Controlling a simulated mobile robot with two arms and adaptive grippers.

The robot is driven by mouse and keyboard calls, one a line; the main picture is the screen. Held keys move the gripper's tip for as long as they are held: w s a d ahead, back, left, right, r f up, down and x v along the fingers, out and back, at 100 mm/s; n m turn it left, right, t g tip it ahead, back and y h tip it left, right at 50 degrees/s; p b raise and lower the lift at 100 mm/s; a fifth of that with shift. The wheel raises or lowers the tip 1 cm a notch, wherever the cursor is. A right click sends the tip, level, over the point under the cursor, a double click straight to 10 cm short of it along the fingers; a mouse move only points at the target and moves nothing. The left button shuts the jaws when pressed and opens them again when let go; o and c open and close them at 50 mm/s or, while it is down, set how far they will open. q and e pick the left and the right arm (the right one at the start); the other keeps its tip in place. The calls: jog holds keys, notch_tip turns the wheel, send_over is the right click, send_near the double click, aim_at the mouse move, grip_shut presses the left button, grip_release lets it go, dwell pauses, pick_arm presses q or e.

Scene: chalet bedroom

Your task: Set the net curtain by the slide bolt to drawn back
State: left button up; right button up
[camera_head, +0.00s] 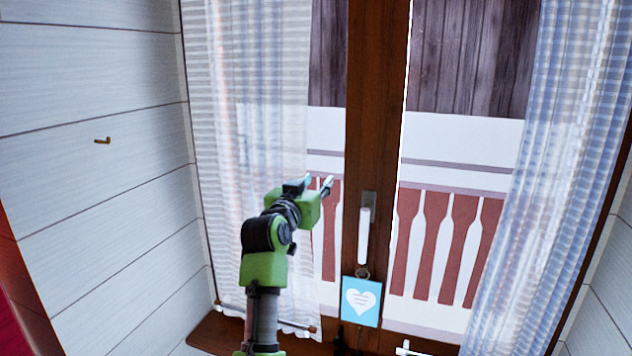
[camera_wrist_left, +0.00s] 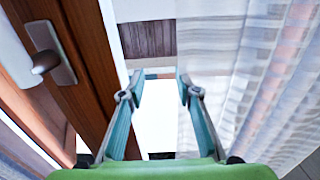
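A sheer white net curtain (camera_head: 255,110) hangs over the left window pane, spread from the left wall to near the middle post. A blue-checked, see-through curtain (camera_head: 560,150) hangs at the right side. A small white metal fitting low on the frame, perhaps the slide bolt (camera_head: 405,349), is cut by the picture's bottom edge. My left gripper (camera_head: 318,181) is at the left curtain's inner edge. In the left wrist view its fingers (camera_wrist_left: 154,88) are apart with no cloth clearly between them; the curtain (camera_wrist_left: 235,80) hangs beside the right finger. My right gripper is out of view.
The brown middle post (camera_head: 378,90) carries a white handle (camera_head: 364,235) right of my gripper. A blue heart tag (camera_head: 361,301) hangs below it. A small brass hook (camera_head: 102,141) is on the white plank wall. A thin rod (camera_head: 270,318) runs near the left curtain's bottom.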

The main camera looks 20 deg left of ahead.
pick_arm(q)
grip_shut()
jog(key=shift+a, duration=0.1)
jog(key=a+b, duration=0.1)
jog(key=a, duration=0.6)
jog(key=a+b, duration=0.1)
jog(key=a, duration=0.7)
jog(key=a+b, duration=0.2)
jog(key=a, duration=0.6)
jog(key=shift+w, duration=0.35)
jog(key=shift+a, duration=0.65)
jog(key=shift+r, duration=0.1)
jog(key=shift+a, duration=0.1)
